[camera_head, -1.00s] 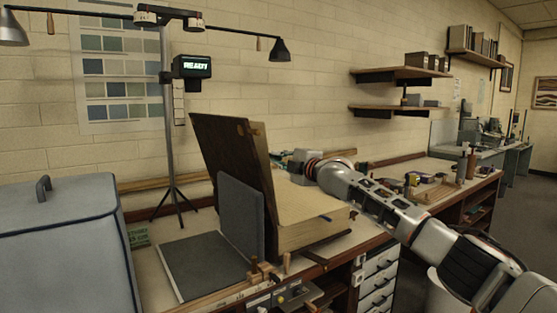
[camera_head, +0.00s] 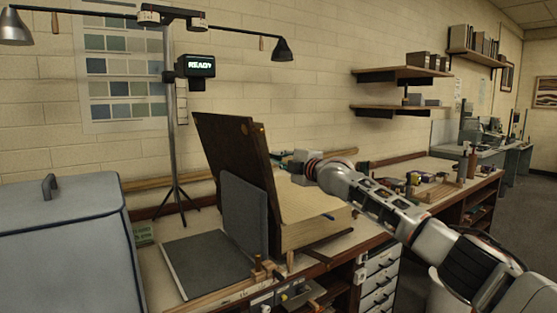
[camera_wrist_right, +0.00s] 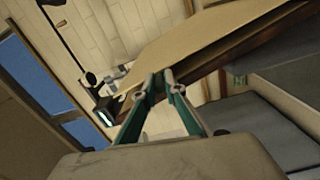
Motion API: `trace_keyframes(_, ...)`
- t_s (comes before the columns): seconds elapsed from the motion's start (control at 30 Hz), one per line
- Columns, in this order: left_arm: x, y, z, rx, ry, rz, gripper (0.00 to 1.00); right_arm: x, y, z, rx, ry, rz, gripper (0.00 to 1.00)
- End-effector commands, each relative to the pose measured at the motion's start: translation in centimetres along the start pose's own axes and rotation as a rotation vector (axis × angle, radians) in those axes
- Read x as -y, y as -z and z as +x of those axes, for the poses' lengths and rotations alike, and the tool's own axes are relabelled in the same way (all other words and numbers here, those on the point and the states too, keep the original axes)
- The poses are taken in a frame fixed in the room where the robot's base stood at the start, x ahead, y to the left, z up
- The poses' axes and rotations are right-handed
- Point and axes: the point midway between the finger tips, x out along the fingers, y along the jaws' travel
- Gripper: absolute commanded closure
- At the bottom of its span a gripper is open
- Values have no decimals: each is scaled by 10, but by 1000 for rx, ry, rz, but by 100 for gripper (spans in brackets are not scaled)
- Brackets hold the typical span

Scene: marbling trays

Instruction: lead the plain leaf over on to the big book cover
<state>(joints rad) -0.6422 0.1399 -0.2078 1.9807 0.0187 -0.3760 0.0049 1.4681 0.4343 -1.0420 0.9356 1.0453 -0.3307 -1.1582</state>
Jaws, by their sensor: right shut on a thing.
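The big book (camera_head: 315,220) lies on the bench with its cream page block showing. Its dark brown cover (camera_head: 230,145) stands up, leaning back to the left. In the wrist view a plain tan sheet (camera_wrist_right: 225,35), apparently the leaf, slants above a dark brown edge. My right gripper (camera_wrist_right: 160,80) has its teal fingers closed together at the sheet's lower left corner. In the head view my right gripper (camera_head: 288,159) is behind the book, its fingertips partly hidden by the cover. How much of the leaf lies between them cannot be told. My left gripper is not in view.
A grey board (camera_head: 243,215) stands against the cover, with a dark grey panel (camera_head: 205,262) flat before it. A lamp stand (camera_head: 172,140) rises behind at the left. A large grey lidded box (camera_head: 65,245) fills the left. Small tools (camera_head: 430,183) lie at the right.

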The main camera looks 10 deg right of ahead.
Motion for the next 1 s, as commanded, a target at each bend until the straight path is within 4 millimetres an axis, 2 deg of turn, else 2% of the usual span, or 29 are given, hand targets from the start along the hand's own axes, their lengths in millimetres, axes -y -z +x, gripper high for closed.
trace_keyframes(0.03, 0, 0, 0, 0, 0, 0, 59, 0, 0, 0, -1, 0, 0, 100)
trace_keyframes(0.07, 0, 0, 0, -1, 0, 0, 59, 0, 0, 0, -1, 0, 0, 82)
trace_keyframes(0.1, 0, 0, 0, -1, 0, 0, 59, 0, 0, 0, -1, 0, 0, 72)
trace_keyframes(0.57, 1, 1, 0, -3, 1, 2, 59, 0, 0, -1, 0, 1, -1, 72)
trace_keyframes(1.0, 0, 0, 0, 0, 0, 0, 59, 2, 0, -17, -2, 4, 0, 72)
